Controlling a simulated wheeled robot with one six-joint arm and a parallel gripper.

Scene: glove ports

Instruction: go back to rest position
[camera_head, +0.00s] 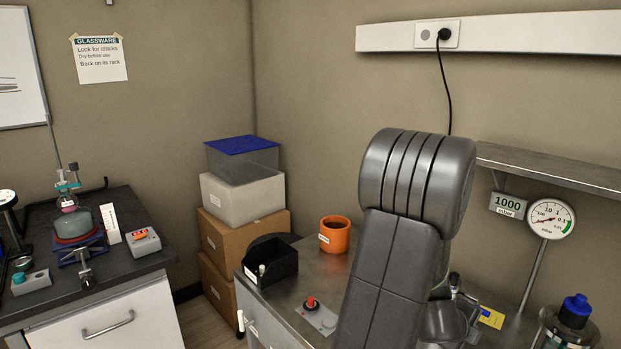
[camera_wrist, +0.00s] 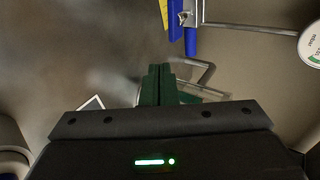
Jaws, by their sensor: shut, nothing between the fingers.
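My gripper (camera_wrist: 159,72) shows in the wrist view at the lower middle, its two green fingers pressed together with nothing between them. Behind the fingers is a bent metal rod or handle (camera_wrist: 205,75). In the head view my grey arm stands raised over the right-hand metal bench (camera_head: 313,275), and the gripper is hidden behind it or cannot be made out.
On the bench are an orange pot (camera_head: 335,235), a black bin (camera_head: 270,262) and a red-button box (camera_head: 316,313). At right are a pressure gauge (camera_head: 550,218), a wall shelf (camera_head: 550,170) and a blue-capped bottle (camera_head: 574,312). Boxes (camera_head: 242,238) are stacked in the corner.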

